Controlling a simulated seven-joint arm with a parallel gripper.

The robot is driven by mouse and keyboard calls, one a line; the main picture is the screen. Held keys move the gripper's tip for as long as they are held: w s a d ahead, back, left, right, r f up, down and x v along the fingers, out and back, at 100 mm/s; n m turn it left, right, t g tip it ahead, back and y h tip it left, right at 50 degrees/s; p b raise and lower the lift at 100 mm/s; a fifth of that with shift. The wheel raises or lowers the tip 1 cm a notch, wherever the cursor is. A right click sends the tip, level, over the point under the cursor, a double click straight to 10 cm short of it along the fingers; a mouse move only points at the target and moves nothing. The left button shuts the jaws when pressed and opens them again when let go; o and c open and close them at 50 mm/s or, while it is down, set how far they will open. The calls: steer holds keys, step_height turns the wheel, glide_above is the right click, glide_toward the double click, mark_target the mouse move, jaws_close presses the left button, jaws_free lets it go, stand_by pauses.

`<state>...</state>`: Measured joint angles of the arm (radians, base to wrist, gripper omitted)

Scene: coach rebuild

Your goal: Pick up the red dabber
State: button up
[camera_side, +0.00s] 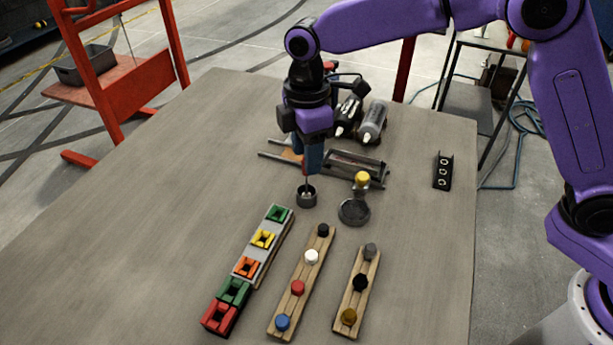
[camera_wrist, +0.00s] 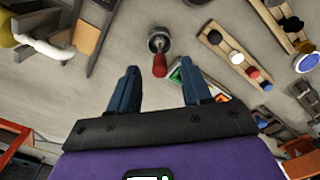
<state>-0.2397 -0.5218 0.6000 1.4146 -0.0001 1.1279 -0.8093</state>
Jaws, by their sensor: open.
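The red dabber (camera_wrist: 160,66) stands in a small round metal cup (camera_wrist: 159,40) in the wrist view, its red handle pointing towards my gripper. In the side view the cup (camera_side: 306,198) is on the table below my gripper (camera_side: 313,168), with a thin stem rising from it; the red handle is largely hidden by the fingers there. My gripper (camera_wrist: 158,82) is open with blue fingers apart. The handle lies in line with the gap, just beyond the fingertips in the wrist view. I cannot tell the exact height left between them.
Wooden racks (camera_side: 273,325) with coloured knobs and a strip of coloured blocks (camera_side: 247,267) lie in front. A round metal dish (camera_side: 354,211) and a yellow-topped piece (camera_side: 362,179) stand to the right. A metal frame (camera_side: 357,164) and bottles (camera_side: 375,121) are behind. The table's left is clear.

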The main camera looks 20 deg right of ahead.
steer(key=shift+f, duration=1.35)
jaws_close()
steer(key=shift+r, duration=0.1)
steer(key=shift+r, duration=0.4)
step_height(320, 180, up, 2)
steer(key=shift+r, duration=0.15)
steer(key=s+d+r, duration=0.8)
steer(key=s+r, duration=0.1)
steer(key=s, duration=0.2)
steer(key=shift+d+r, duration=0.2)
steer(key=shift+r, duration=0.15)
